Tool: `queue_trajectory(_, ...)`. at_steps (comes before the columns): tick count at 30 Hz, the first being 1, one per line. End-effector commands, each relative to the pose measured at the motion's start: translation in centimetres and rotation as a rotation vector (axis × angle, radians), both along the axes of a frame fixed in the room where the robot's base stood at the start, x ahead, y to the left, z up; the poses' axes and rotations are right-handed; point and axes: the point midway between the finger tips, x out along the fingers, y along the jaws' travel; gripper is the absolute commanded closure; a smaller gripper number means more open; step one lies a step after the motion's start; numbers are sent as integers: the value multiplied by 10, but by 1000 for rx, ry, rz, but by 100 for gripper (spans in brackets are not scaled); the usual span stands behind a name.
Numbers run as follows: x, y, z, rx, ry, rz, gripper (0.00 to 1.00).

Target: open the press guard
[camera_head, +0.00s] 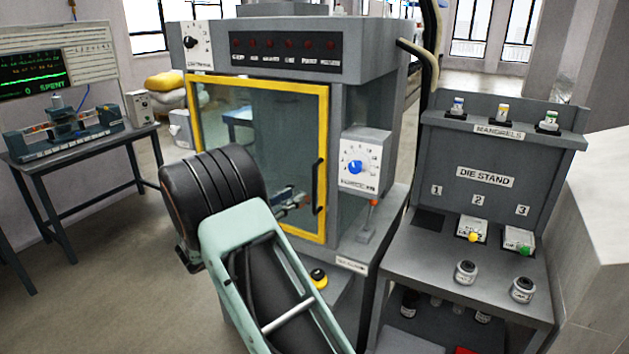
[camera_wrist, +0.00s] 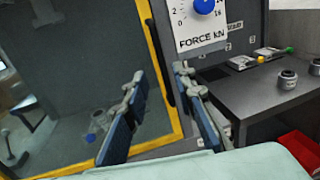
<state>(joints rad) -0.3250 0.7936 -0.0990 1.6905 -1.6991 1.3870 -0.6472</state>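The press guard (camera_head: 322,135) is a clear panel in a yellow frame on the front of the grey press. It looks shut. Its black vertical handle (camera_head: 318,186) is on the right side of the frame. In the wrist view the guard's yellow frame (camera_wrist: 156,58) runs down the middle, with the dark handle (camera_wrist: 161,62) beside it. My gripper (camera_head: 293,198) is in front of the guard's lower right, close to the handle. In the wrist view its two blue-padded fingers (camera_wrist: 158,78) are apart, and the handle shows between their tips. I cannot tell any contact.
A force dial box (camera_head: 365,161) sits just right of the guard. A die stand (camera_head: 486,180) with mandrels and small jars stands to the right. A table (camera_head: 85,147) with an instrument is at the left. The floor (camera_head: 110,270) at the front left is clear.

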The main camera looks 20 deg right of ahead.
Motion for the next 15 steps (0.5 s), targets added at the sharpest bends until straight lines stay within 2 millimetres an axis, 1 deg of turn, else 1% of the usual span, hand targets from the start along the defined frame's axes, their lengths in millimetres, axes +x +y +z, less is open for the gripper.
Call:
queue_trajectory(1, 3, -8, 1, 1, 0, -4, 75)
queue_trajectory(9, 25, -55, 2, 3, -3, -6, 75)
queue_trajectory(12, 33, -69, 2, 3, -4, -5, 75)
queue_trajectory(15, 39, -80, 2, 3, -4, -4, 75)
